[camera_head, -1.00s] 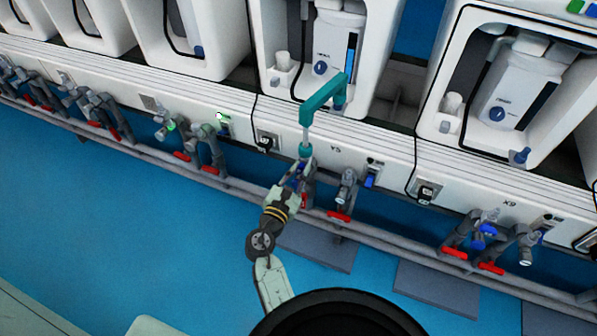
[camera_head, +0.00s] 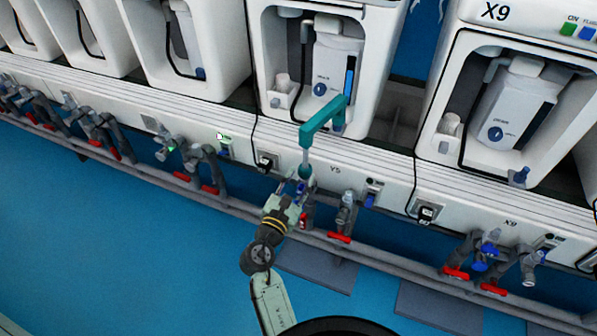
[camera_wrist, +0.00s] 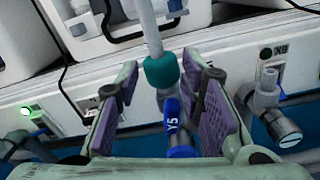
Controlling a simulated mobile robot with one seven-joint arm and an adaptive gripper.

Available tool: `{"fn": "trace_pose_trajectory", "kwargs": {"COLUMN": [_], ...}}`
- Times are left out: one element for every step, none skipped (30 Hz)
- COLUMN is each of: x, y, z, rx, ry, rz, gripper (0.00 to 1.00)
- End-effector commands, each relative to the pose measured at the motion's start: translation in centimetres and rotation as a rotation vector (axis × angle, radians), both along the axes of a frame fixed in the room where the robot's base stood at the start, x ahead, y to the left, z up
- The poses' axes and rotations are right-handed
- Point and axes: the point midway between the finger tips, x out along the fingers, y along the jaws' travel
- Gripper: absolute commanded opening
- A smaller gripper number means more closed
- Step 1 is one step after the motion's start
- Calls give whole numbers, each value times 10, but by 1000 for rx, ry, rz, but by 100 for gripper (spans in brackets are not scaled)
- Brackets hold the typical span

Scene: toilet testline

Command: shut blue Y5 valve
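The blue valve handle marked Y5 (camera_wrist: 178,130) is in the middle of the wrist view, below a teal collar (camera_wrist: 162,70) on a pale hose. In the head view the blue valve (camera_head: 299,187) is small and partly hidden by my gripper. My gripper (camera_wrist: 162,105) has its two purple-padded fingers apart, one on each side of the valve. There is a gap between the left finger and the handle; the right finger is closer to it, and I cannot tell whether they touch. In the head view my gripper (camera_head: 288,197) is just below the teal collar.
A teal angled fitting (camera_head: 322,120) stands above the valve. A red-handled valve (camera_head: 340,237) is close on the right, and a grey pipe (camera_head: 390,258) runs along the front. More valves line the wall on both sides.

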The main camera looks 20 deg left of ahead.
Motion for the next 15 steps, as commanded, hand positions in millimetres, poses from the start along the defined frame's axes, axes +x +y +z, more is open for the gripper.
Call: {"fn": "trace_pose_trajectory", "kwargs": {"x": [0,0,0,0,0,0,0,0,0,0,0,0,0,0,0], "y": [0,-1,-1,-1,0,0,0,0,0,0,0,0,0,0,0], "z": [12,17,24,28,33,38,41,44,46,48,49,50,50,51,51], "rx": [5,4,4,3,3,2,2,1,1,1,1,-1,-1,-1,-2], "ry": [-4,-3,-2,-2,-2,-2,-2,-1,0,0,0,0,1,1,1], "rz": [-2,-3,-2,-1,-1,-1,-1,-1,-1,-1,-1,-1,-1,-1,-1], "gripper": [35,35,35,35,35,35,35,35,35,35,35,35,35,35,35]}}
